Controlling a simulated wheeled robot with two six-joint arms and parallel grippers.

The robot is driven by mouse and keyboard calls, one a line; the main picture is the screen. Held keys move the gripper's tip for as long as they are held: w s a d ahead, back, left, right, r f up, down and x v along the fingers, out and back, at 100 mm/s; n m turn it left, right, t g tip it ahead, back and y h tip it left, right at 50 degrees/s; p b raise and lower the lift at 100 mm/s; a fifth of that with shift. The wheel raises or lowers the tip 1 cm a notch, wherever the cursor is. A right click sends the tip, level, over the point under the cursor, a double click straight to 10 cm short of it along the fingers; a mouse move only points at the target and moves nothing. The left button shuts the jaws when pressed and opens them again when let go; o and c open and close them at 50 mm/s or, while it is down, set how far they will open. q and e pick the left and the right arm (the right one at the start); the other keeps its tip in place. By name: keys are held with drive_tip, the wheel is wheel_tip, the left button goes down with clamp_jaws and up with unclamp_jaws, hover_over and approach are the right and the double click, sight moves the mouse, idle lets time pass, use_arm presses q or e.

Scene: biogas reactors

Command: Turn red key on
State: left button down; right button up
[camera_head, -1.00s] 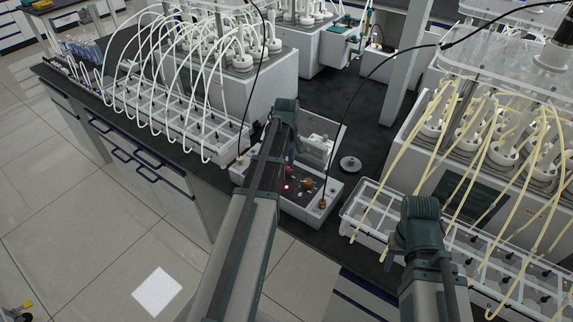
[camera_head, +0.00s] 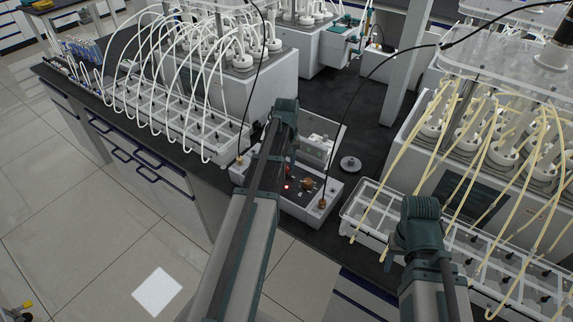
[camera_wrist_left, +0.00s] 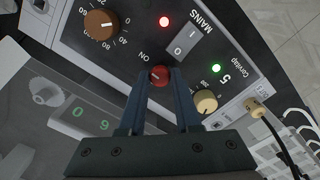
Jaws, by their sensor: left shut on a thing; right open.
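The red key (camera_wrist_left: 159,75) is a small round red knob on a dark control panel, beside the printed word "ON" in the left wrist view. My left gripper (camera_wrist_left: 160,80) has one dark finger on each side of it and is shut on it. In the head view my left arm hides most of the key and the fingers. The control box (camera_head: 333,189) is white with a dark top and sits near the bench's front edge. My right gripper (camera_head: 392,258) is open, over the clear tray at the right, mostly hidden by its wrist.
On the panel are a brown dial (camera_wrist_left: 101,25), a MAINS switch (camera_wrist_left: 182,44), a lit red light (camera_wrist_left: 164,21), a lit green light (camera_wrist_left: 215,68) and a cream knob (camera_wrist_left: 206,102). Black cables rise from the box. Tube-filled trays (camera_head: 352,217) stand on both sides.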

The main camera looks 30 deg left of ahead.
sight(287, 167)
idle(0.3)
use_arm(q)
drive_tip(key=c, duration=0.6)
unclamp_jaws()
drive_tip(key=shift+r, duration=0.15)
wheel_tip(287, 167, up, 14)
drive_tip(key=p, duration=1.4)
drive_tip(key=shift+f, duration=0.25)
